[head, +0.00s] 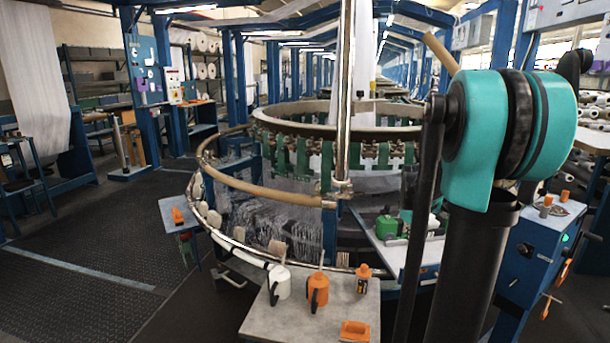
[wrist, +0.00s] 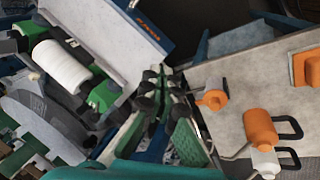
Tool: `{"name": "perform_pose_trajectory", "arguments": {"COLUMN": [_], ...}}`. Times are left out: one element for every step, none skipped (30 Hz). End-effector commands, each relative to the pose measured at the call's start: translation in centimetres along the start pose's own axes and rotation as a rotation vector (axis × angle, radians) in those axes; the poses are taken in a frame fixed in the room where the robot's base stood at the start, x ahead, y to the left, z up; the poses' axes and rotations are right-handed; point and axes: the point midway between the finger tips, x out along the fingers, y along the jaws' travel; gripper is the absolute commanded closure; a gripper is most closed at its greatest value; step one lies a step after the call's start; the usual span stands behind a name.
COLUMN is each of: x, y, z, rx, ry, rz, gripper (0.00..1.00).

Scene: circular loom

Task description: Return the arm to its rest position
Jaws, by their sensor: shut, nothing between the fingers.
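My arm shows large at the right of the head view, with a teal and black joint (head: 510,135) above a dark upright link. My gripper is not visible in the head view. In the wrist view my gripper (wrist: 154,78) points up the picture, its dark fingers and green pads close together with nothing seen between them. It appears to be in free space, between a grey tabletop on the right and loom parts on the left. I cannot tell its exact height.
The circular loom (head: 330,130) fills the middle of the head view. A blue cabinet (head: 535,255) stands right. The left floor (head: 90,240) is clear.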

Motion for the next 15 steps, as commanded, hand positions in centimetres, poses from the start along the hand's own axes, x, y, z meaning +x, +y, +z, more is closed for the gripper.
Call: {"name": "perform_pose_trajectory", "arguments": {"x": [-0.4,-0.6,-0.8,-0.9,-1.0,-1.1,-1.1,-1.1,-1.1,-1.0,-0.9,-0.8,-0.7,-0.6,-0.5], "y": [-3.0,-4.6,-6.8,-8.4,-10.0,-12.1,-13.7,-15.2,-17.2,-18.7,-20.1,-21.7,-22.9,-24.0,-25.2], "z": [0.5,0.8,1.4,1.8,2.2,2.9,3.5,4.1,4.9,5.5,6.2,7.0,7.5,8.1,8.7], "rx": [0.049,0.084,0.133,0.169,0.205,0.254,0.290,0.327,0.374,0.408,0.442,0.483,0.512,0.539,0.571], "ry": [0.018,0.028,0.041,0.050,0.060,0.072,0.081,0.089,0.100,0.107,0.113,0.120,0.124,0.128,0.133], "rz": [-0.008,-0.013,-0.020,-0.026,-0.033,-0.043,-0.051,-0.059,-0.071,-0.080,-0.089,-0.100,-0.109,-0.118,-0.128], "gripper": [1.00,1.00,1.00,1.00,1.00,1.00,1.00,1.00,1.00,1.00,1.00,1.00,1.00,1.00,1.00]}}
